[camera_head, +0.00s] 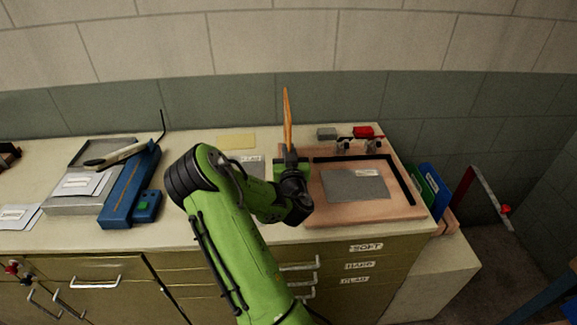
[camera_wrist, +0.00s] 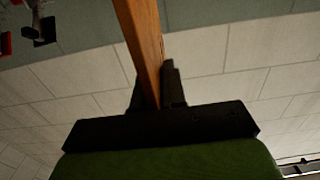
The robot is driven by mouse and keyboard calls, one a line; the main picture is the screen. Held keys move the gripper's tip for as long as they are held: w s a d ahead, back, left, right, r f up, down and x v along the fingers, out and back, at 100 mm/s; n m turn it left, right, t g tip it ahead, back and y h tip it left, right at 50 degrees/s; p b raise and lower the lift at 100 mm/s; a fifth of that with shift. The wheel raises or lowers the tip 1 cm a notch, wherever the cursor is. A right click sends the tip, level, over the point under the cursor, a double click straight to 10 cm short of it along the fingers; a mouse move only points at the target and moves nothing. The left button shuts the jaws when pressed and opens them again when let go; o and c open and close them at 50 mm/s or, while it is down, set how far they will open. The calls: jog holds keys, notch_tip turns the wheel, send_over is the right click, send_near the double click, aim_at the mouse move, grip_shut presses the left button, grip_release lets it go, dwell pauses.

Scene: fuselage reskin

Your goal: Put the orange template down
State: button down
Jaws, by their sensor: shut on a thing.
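The orange template (camera_head: 287,115) is a thin flat piece, seen nearly edge-on and standing upright above the counter. My gripper (camera_head: 290,155) is shut on its lower end and holds it up near the left edge of the pinkish board. In the wrist view the template (camera_wrist: 142,40) rises from between the dark fingers of my gripper (camera_wrist: 157,95). The template's broad face is mostly turned away.
A pinkish board (camera_head: 330,216) with a black angled edge bears a grey sheet (camera_head: 355,184). Red and grey clamps (camera_head: 363,132) stand behind it. A blue tool (camera_head: 131,190) and grey box (camera_head: 75,205) are at left. A yellow sheet (camera_head: 236,141) lies at the back; bare counter (camera_head: 190,140) shows nearby.

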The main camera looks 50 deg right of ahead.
jog(key=shift+f+b, duration=0.3)
jog(key=shift+f, duration=0.7)
jog(key=c, duration=1.2)
grip_release()
jog(key=shift+w+r, duration=0.1)
jog(key=shift+r, duration=0.1)
